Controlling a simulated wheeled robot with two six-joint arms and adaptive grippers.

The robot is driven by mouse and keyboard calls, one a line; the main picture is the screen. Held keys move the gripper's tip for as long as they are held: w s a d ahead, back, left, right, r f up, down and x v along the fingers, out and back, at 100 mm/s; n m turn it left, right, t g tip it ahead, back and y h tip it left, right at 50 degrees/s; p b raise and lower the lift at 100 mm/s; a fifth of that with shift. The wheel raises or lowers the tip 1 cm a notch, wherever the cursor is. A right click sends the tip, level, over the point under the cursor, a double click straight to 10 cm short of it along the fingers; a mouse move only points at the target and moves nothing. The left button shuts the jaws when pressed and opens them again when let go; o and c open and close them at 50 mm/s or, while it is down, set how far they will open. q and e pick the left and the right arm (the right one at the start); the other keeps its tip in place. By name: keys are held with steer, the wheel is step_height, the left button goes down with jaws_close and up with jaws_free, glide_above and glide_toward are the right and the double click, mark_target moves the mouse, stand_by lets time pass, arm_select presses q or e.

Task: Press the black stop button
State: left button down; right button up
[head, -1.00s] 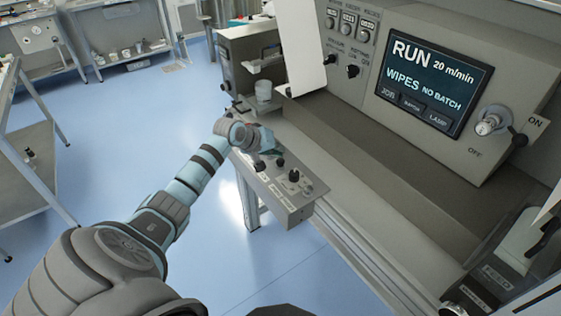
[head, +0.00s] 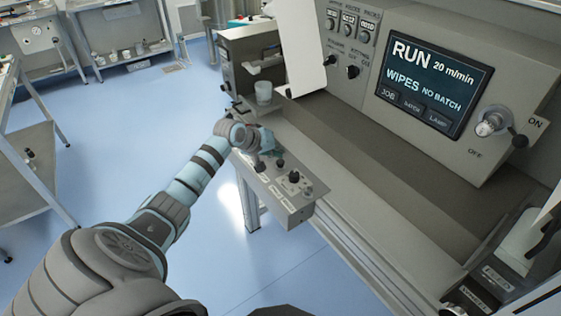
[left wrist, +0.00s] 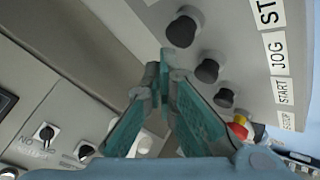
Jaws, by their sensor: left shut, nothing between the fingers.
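The black stop button (left wrist: 182,30) is a round black cap in the left wrist view, in line with a label (left wrist: 268,10) of which only "ST" shows. Two more black buttons, jog (left wrist: 208,70) and start (left wrist: 224,97), follow in the same row. My left gripper (left wrist: 165,72) is shut and empty, its teal fingers meeting at the tips beside the row. In this view the tips appear just below the stop button; I cannot tell the gap or any contact. In the head view my left gripper (head: 266,144) is over the control box (head: 297,213), hiding part of its top.
The machine screen (head: 432,84) reads RUN, 20 m/min, WIPES, NO BATCH. A white web (head: 296,45) hangs left of the counters. The blue floor (head: 120,120) is open at left.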

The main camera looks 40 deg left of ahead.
mark_target(278, 160)
arm_select(q)
steer(key=shift+f, duration=1)
stand_by(0.7)
steer(key=shift+r+p, duration=1)
steer(key=shift+p, duration=0.05)
step_height(278, 160, up, 5)
steer(key=p, duration=0.6)
steer(key=shift+r, duration=0.15)
